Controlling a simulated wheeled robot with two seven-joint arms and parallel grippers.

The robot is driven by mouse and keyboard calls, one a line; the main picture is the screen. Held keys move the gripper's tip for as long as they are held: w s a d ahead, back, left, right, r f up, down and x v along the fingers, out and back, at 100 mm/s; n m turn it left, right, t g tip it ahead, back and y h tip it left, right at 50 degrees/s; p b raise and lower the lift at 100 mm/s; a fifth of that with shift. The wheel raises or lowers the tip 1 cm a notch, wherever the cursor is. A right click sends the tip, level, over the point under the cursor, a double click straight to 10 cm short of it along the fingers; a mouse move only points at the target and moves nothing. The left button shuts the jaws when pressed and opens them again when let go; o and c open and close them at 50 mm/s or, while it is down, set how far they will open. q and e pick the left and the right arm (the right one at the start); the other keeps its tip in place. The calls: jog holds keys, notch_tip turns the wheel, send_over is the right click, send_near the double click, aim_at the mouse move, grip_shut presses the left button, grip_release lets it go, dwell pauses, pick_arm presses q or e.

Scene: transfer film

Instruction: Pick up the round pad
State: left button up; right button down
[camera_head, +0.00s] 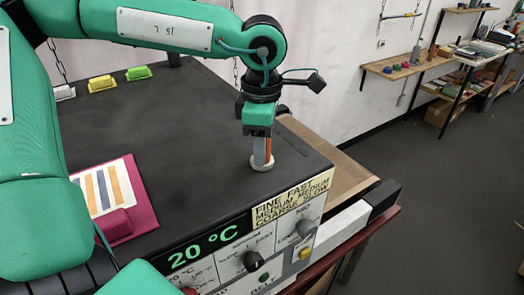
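A small whitish round pad (257,167) lies near the right edge of the dark top of the machine. My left gripper (262,158) points straight down over it, with its fingertips at the pad. The fingers look close together, one greyish and one orange-brown, and they cover part of the pad. I cannot tell whether they are closed on it or just touching it. The pad appears to rest on the surface. My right gripper is not in view.
A magenta board (141,205) with a striped sheet and a magenta block lies at the left. White, yellow (101,83) and green (138,73) blocks stand along the back. The machine's front panel (270,262) has knobs. The dark top between them is clear.

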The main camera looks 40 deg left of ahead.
pick_arm(q)
jog(key=c, duration=0.6)
jog(key=shift+c, duration=0.2)
jog(key=shift+r, duration=0.15)
jog(key=shift+w+r+b, duration=0.1)
jog(key=shift+r+b, duration=0.2)
jog(key=shift+r, duration=0.2)
notch_tip(320, 180, up, 19)
jog(key=b, duration=0.4)
jog(key=shift+f, duration=0.1)
